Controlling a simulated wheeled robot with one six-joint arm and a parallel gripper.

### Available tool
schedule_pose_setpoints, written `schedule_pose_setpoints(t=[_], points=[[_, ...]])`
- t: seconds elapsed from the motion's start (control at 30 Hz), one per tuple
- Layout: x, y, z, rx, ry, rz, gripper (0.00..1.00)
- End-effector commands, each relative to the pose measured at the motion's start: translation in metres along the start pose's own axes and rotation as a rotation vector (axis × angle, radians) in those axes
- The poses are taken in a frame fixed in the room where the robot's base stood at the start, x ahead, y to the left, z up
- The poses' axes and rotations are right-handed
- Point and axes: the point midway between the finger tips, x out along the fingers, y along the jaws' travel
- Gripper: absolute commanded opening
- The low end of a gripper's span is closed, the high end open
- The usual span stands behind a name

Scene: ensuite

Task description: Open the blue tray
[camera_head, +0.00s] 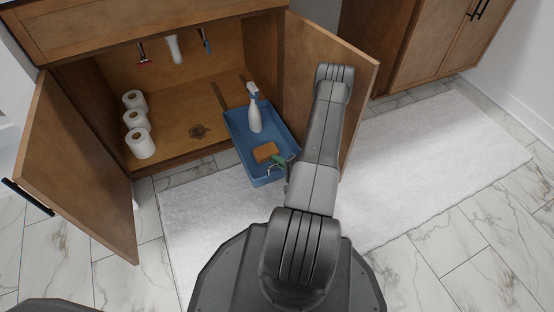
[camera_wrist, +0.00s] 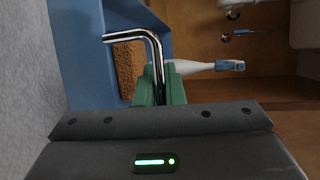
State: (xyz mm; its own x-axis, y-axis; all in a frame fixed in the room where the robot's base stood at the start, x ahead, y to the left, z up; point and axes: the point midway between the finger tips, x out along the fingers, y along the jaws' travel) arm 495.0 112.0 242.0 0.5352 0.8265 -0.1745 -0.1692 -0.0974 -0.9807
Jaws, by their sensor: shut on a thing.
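The blue tray (camera_head: 268,179) is slid partly out of the open cabinet, its front end over the white rug. In the wrist view its blue wall (camera_wrist: 82,62) is on the left. My gripper (camera_head: 281,161) is at the tray's front right, and its green fingers (camera_wrist: 160,92) are shut on the tray's bent chrome handle (camera_wrist: 153,50). A white spray bottle (camera_head: 254,117) stands in the tray towards the back. A brown sponge (camera_head: 265,152) lies near the front and also shows in the wrist view (camera_wrist: 128,65). My arm hides part of the right cabinet door.
The left cabinet door (camera_head: 76,168) and the right door (camera_head: 361,90) stand open on either side. Several white toilet rolls (camera_head: 140,144) stand inside at the left. The white rug (camera_head: 430,160) and marble floor in front are clear.

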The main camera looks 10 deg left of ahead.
Motion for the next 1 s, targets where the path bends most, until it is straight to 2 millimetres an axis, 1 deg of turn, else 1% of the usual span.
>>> schedule_pose_setpoints(t=[0.5,0.53,0.6,0.63,1.0], points=[[-0.0016,0.0011,0.0009,0.0,0.0,0.002,0.0],[-0.0016,0.0011,0.0009,0.0,0.0,0.002,0.15],[-0.0016,0.001,0.0009,0.0,0.0,0.001,0.29],[-0.0016,0.001,0.0008,0.0,0.0,0.001,0.31],[-0.0016,-0.0001,0.0006,0.0,0.0,0.0,0.31]])
